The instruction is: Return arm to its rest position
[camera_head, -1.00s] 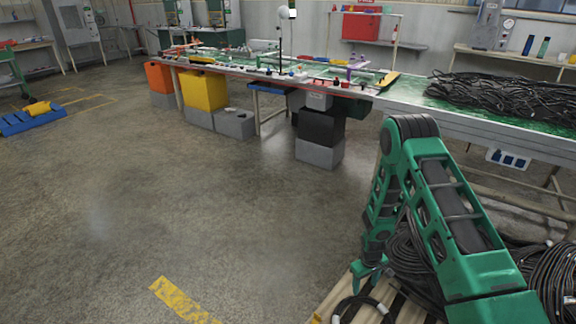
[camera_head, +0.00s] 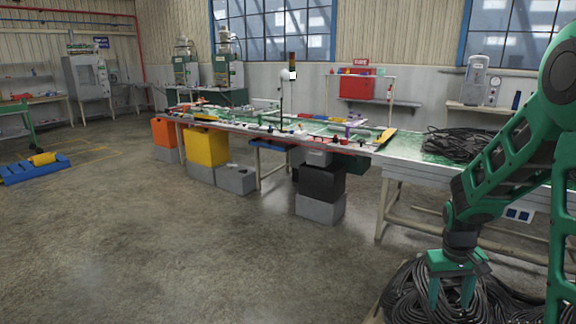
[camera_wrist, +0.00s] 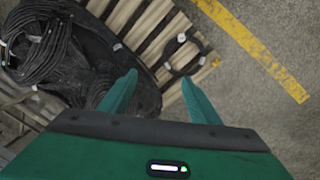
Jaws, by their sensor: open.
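My green arm stands at the right of the head view. My gripper (camera_head: 452,296) points down in front of the black hose pile (camera_head: 408,296) at the lower right. In the wrist view my gripper (camera_wrist: 160,92) is open, its two green fingers apart with nothing between them. Below it are a wooden pallet (camera_wrist: 150,30), the black hoses (camera_wrist: 85,62) at the left and a small black hose coil (camera_wrist: 184,54) lying by itself on the slats.
A long workbench (camera_head: 420,172) runs across the back, with another black hose heap (camera_head: 455,143) on it. Yellow (camera_head: 205,147) and orange (camera_head: 164,132) bins stand below. A yellow floor line (camera_wrist: 255,50) runs beside the pallet.

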